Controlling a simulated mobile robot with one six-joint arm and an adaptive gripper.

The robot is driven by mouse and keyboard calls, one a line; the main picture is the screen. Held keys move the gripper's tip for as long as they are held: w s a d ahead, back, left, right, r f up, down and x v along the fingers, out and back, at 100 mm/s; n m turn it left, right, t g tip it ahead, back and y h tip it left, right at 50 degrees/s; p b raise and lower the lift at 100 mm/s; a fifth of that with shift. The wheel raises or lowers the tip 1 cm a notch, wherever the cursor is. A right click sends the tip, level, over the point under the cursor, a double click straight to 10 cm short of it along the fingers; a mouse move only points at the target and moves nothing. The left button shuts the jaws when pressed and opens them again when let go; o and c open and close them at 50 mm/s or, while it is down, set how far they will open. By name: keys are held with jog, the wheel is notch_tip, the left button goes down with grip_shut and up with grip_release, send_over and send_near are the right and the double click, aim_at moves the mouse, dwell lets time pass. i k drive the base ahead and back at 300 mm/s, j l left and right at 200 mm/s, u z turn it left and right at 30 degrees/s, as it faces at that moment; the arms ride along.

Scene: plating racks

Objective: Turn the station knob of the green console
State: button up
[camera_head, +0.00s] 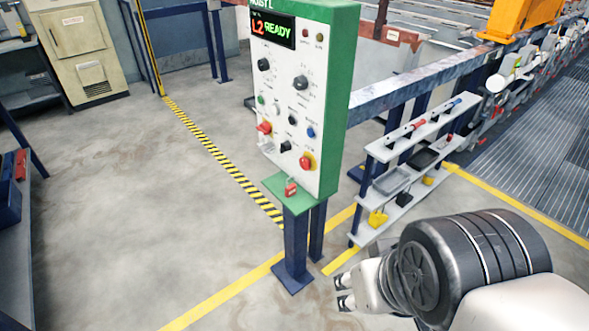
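The green console (342,100) stands upright on dark blue legs, with a white front panel and a lit display (272,28) reading "L2 READY". Two larger black rotary knobs sit on the panel: an upper left knob (264,64) and an upper right knob (301,82). Their labels are too small to read, so I cannot tell which is the station knob. My gripper (340,292) is at the lower right of the console, well apart from the panel and lower in the picture. Its two fingertips are apart with nothing between them.
A small shelf rack (392,212) with tools and trays stands right of the console. The floor in front left is clear.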

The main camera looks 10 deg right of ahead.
aim_at(263, 64)
jog(key=i+j+u, duration=0.1)
jog(key=i+j, duration=0.15)
jog(key=i, duration=0.3)
jog(key=i+j+u, duration=0.15)
jog(key=i, duration=0.45)
jog(key=i+j+u, duration=0.1)
jog(key=i, duration=0.45)
